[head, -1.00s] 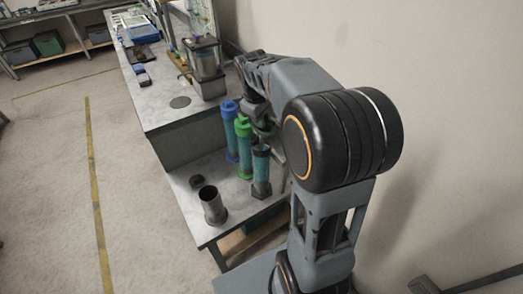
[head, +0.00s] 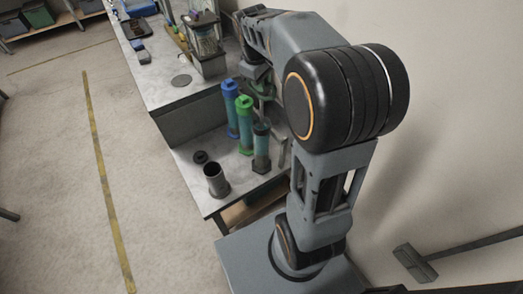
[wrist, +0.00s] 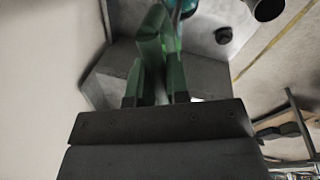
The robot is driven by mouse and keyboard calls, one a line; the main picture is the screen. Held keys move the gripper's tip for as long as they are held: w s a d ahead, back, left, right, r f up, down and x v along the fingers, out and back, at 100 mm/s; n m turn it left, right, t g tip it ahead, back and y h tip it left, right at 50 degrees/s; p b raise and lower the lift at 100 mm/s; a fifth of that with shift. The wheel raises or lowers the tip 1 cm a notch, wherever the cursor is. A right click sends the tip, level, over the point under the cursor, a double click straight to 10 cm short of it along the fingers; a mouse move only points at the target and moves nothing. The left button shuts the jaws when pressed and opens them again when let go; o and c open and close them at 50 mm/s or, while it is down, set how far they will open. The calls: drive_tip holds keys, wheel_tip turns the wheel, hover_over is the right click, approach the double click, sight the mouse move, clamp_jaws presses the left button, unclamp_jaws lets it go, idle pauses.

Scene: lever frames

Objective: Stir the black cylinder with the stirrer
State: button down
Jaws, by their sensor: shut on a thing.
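The black cylinder (head: 215,182), open at the top, stands upright near the front left of the low grey bench; part of it shows at the top right of the wrist view (wrist: 268,8). My gripper (head: 262,95) is behind the tubes, to the right of and apart from the black cylinder. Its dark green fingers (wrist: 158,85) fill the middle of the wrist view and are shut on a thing. A thin grey rod (head: 284,153), which looks like the stirrer, hangs below the gripper; its grip is hidden.
A blue tube (head: 230,108), a green tube (head: 244,125) and a dark-capped teal tube (head: 261,147) stand close beside my gripper. A small black cap (head: 200,157) lies behind the cylinder. A higher bench (head: 160,90) rises behind; a wall is at the right.

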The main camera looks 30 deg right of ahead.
sight(261, 97)
drive_tip(key=shift+r, duration=0.4)
wheel_tip(261, 97, up, 6)
drive_tip(key=p, duration=0.5)
drive_tip(key=shift+f, duration=0.2)
drive_tip(key=shift+f+b, duration=2.7)
drive_tip(key=shift+f, duration=1.05)
wheel_tip(261, 97, down, 6)
drive_tip(key=b, duration=0.4)
drive_tip(key=shift+f, duration=0.25)
drive_tip(key=shift+r, duration=0.2)
